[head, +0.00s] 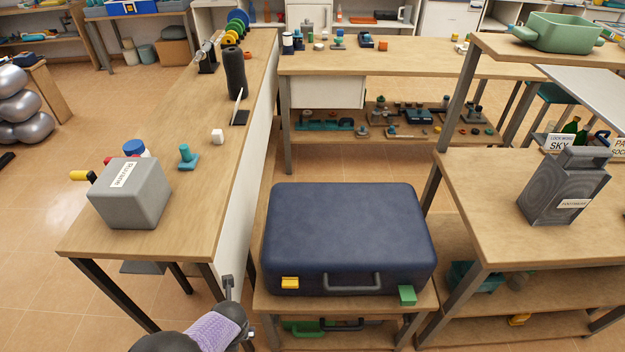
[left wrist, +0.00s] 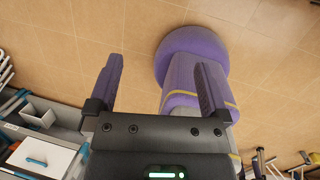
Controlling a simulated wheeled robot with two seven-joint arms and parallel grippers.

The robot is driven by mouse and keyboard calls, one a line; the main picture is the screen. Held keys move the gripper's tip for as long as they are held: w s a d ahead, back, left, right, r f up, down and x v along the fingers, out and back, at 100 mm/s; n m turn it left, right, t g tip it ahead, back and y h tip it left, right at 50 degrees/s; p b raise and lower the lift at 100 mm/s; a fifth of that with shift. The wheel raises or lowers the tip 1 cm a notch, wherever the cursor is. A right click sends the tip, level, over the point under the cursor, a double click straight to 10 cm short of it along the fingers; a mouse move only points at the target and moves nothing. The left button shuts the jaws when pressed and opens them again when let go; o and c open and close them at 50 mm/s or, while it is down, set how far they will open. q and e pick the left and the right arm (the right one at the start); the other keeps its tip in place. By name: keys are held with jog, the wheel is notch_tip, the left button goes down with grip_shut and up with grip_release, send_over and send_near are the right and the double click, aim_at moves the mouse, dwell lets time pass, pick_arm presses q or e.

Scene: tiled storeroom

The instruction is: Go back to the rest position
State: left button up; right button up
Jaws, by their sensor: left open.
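My left gripper (left wrist: 160,65) shows in the left wrist view with its two dark fingers spread wide apart. Tiled floor lies behind the gap, and I see no object held between the fingers. In the head view, a purple and dark part of my arm comes in at the bottom, left of the blue suitcase (head: 348,232) and by the front end of the long wooden table (head: 200,130). The gripper fingers cannot be made out clearly there. My right gripper is in neither view.
The suitcase lies shut on a low wooden stand. A grey box (head: 130,193) stands at the long table's near end. On the right, a table (head: 480,190) bears a dark grey container (head: 565,188); a green pot (head: 560,32) stands higher behind.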

pick_arm(q)
jog(key=s+a+r+n+g+y, duration=0.1)
jog(key=s+a+r+y, duration=0.15)
jog(key=a, duration=0.85)
jog(key=s+a+r+n+y, duration=0.2)
jog(key=a+r, duration=0.2)
jog(key=a, duration=0.8)
jog(key=s+a+r+n+g+y, duration=0.1)
jog(key=s+a+r+y, duration=0.15)
jog(key=a, duration=0.85)
jog(key=s+d+f+n+h, duration=0.1)
jog(key=s+d+f+n, duration=0.15)
jog(key=s+n, duration=0.55)
jog(key=s+d+f+n+t+h, duration=0.1)
jog(key=s+f+n, duration=0.3)
jog(key=s+n, duration=0.4)
jog(key=s+d+f+n+h, duration=0.25)
jog(key=s+n, duration=0.35)
jog(key=n, duration=0.4)
jog(key=s+d+f+n+h, duration=0.1)
jog(key=d+f, duration=0.3)
jog(key=d, duration=1)
jog(key=s+d+f+n+h, duration=0.1)
jog(key=d+f+h, duration=0.2)
jog(key=d, duration=1)
jog(key=shift+d+f, duration=0.35)
jog(key=shift+f, duration=0.25)
jog(key=shift+a, duration=0.1)
